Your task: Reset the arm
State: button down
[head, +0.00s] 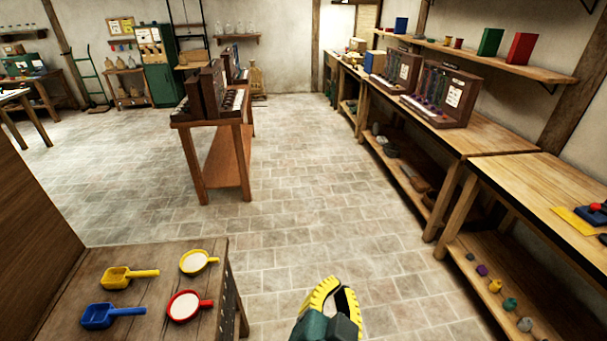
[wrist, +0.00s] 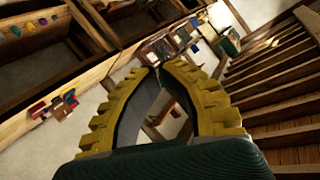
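My gripper (head: 338,285) is at the bottom middle in the head view, over open stone floor. Its yellow, ridged fingers with dark inner pads also show in the wrist view (wrist: 160,69). The fingers bow outward and their tips come together at the far end. An oval gap lies between the pads, and I see nothing held in it. No object is in contact with the gripper.
A wooden bench (head: 150,257) with yellow, blue and red scoops and sieves stands at lower left. A long workbench (head: 497,142) lines the right wall below a shelf (head: 480,60). A wooden stand (head: 228,165) stands mid-floor. Floor between is clear.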

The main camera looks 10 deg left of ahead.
jog(key=s+d+r+t+h, duration=0.1)
jog(key=s+d+r+t, duration=0.15)
jog(key=d+r, duration=0.6)
jog(key=s+a+r+n+t+y+p, duration=0.1)
jog(key=s+a+r+n+t+p, duration=0.1)
jog(key=r+p, duration=0.7)
jog(key=s+a+r+n+t+y+p, duration=0.2)
jog(key=r+p, duration=0.8)
jog(key=r, duration=1.1)
jog(key=n+t, duration=0.2)
jog(key=n, duration=0.1)
jog(key=shift+r, duration=0.1)
